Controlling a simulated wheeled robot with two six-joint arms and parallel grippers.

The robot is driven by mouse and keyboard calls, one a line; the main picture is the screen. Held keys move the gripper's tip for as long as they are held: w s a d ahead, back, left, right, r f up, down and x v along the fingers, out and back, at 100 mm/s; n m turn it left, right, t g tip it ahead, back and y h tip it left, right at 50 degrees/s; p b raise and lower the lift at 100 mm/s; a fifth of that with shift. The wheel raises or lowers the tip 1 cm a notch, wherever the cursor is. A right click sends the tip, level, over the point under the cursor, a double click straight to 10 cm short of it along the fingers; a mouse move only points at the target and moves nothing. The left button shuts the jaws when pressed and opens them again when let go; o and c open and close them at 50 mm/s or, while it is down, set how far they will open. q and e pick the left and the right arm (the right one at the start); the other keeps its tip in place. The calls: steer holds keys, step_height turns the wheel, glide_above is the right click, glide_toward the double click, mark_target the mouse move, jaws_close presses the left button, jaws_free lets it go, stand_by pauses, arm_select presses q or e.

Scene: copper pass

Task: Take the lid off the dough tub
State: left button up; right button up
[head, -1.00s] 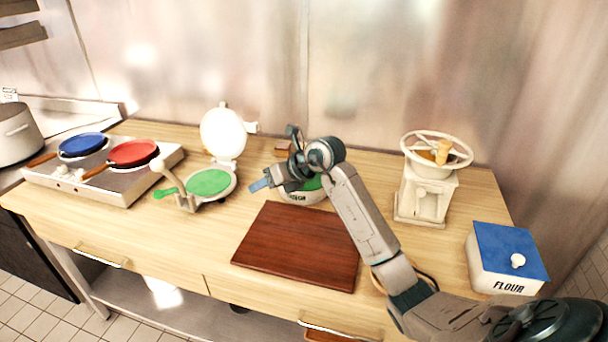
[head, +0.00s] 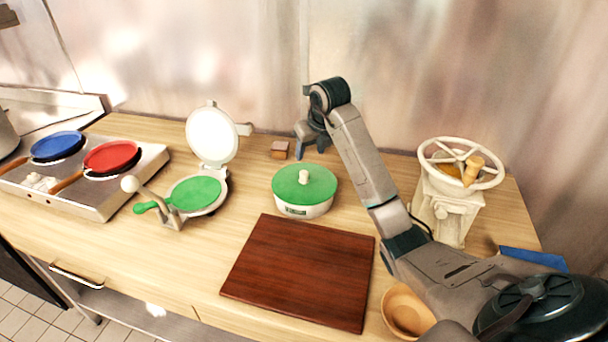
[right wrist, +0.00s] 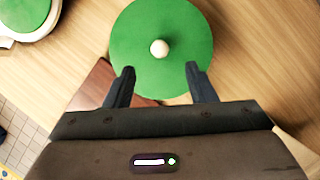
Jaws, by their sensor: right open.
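The dough tub (head: 304,210) is a round white tub with a dark label, standing on the wooden counter behind the brown board. Its green lid (head: 285,184) with a pale knob (head: 303,177) sits on top. My right gripper (head: 312,154) is open and empty, appearing just beyond the tub in the head view. In the right wrist view the open fingers (right wrist: 160,71) point toward the green lid (right wrist: 135,40), with the pale knob (right wrist: 159,48) centred ahead of the gap between them. The fingers do not hold the knob. My left gripper is not in view.
A brown board (head: 300,272) lies in front of the tub. An open press (head: 212,137) with a green plate stands left, a white mill (head: 445,205) right. A wooden bowl (head: 404,312) is beside my right arm. Red (head: 111,156) and blue (head: 57,145) pans sit far left.

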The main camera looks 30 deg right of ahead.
mark_target(305, 173)
steer(key=x, duration=0.1)
steer(key=p+x, duration=0.1)
steer(key=x, duration=0.1)
steer(key=shift+s+a+f, duration=0.1)
steer(key=shift+a+f, duration=0.1)
steer(key=shift+f, duration=0.25)
steer(key=shift+f+p, duration=0.2)
steer(key=shift+p, duration=0.1)
steer(key=p+x, duration=0.3)
steer(key=x, duration=0.1)
steer(key=shift+d+f, duration=0.15)
steer(key=shift+f, duration=0.35)
steer(key=shift+w+f, duration=0.25)
steer(key=shift+w, duration=0.05)
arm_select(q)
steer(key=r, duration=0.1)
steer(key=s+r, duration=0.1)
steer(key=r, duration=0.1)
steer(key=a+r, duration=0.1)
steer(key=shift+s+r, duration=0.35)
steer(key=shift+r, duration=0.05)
arm_select(e)
steer(key=c, duration=1.1)
